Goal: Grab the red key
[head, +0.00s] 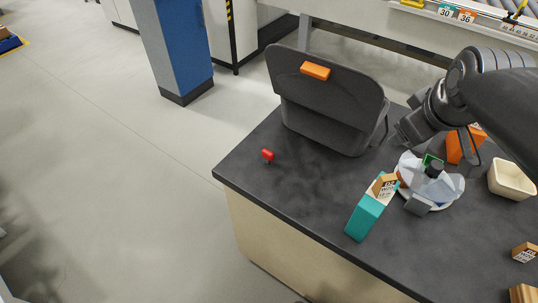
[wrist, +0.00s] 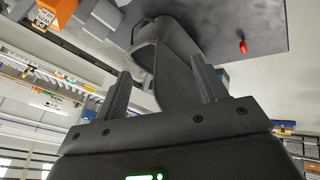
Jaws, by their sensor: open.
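The red key (head: 267,154) is small and lies on the dark tabletop (head: 300,190), near its left edge and left of the black bin-like holder (head: 330,105). It also shows in the wrist view (wrist: 243,47), at the upper right, beyond the right-hand finger. My gripper (wrist: 162,80) is open, with its two dark fingers apart and nothing held between them. The black holder shows behind and between the fingers. In the head view my arm comes in from the right, and its end is right of the holder, well apart from the key.
The tabletop around the key is clear. A blue-grey column (head: 183,45) stands beyond the table.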

